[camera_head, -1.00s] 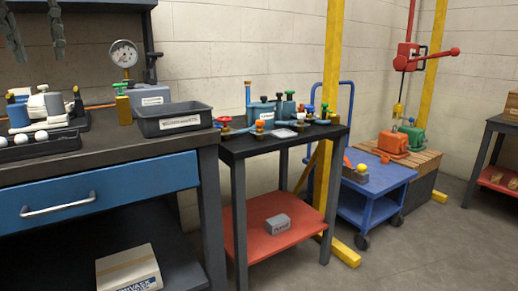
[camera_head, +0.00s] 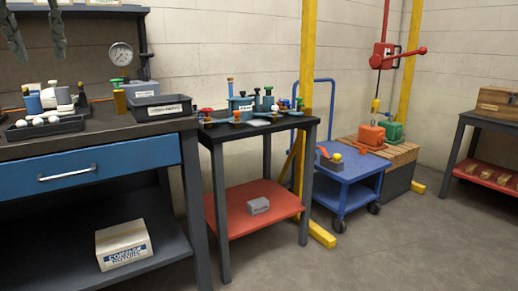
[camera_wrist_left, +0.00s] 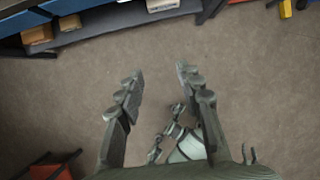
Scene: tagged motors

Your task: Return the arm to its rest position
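My left gripper (camera_head: 40,56) hangs into the top left corner of the head view, in front of the workbench and its shelf. Its two grey fingers are apart, with nothing between them. In the left wrist view the gripper (camera_wrist_left: 159,70) is open and empty above the bare concrete floor (camera_wrist_left: 235,75). My right gripper does not show in the head view.
A workbench (camera_head: 90,178) with a dark bin (camera_head: 160,109) stands at left. Beside it are a black-topped table (camera_head: 222,133), a blue cart (camera_head: 352,172), and orange (camera_head: 371,135) and green (camera_head: 391,131) motors on a wooden crate. The floor at front right is clear.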

